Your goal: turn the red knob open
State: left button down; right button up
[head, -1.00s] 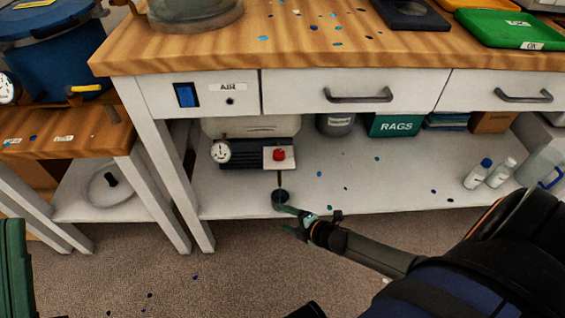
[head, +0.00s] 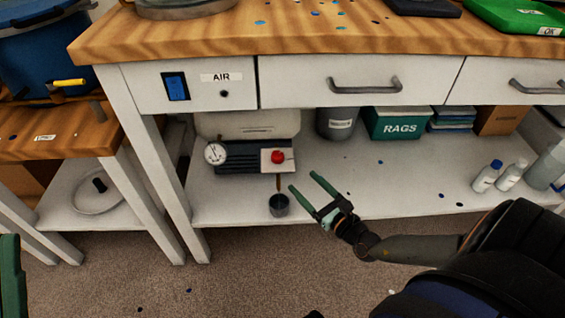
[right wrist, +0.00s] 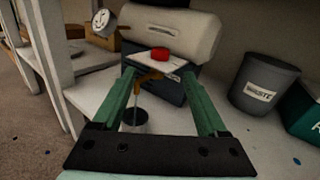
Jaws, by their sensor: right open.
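The red knob (head: 277,157) sits on a pale plate (head: 266,166) at the right front of the dark compressor unit on the lower shelf. It also shows in the right wrist view (right wrist: 160,54), ahead of the fingers. My right gripper (head: 301,181) is open and empty, its green fingers pointing at the unit from below right of the knob, apart from it. In the right wrist view the open fingers (right wrist: 166,80) frame the plate and a brown spout (right wrist: 149,77) under it. Only a green part at the lower left edge of the head view (head: 12,275) may be my left gripper.
A small dark cup (head: 278,205) stands below the spout at the shelf's front. A gauge (head: 215,153) is at the unit's left. A waste bin (right wrist: 263,88) and a RAGS box (head: 397,124) stand to the right. The bench top and drawers overhang the shelf.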

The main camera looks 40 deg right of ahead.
aim_at(281, 160)
jog(key=w+b, duration=0.2)
jog(key=w, duration=0.8)
jog(key=shift+w+a+b, duration=0.15)
jog(key=shift+w+b, duration=0.2)
jog(key=shift+w, duration=0.05)
jog(key=shift+c, duration=0.3)
grip_shut()
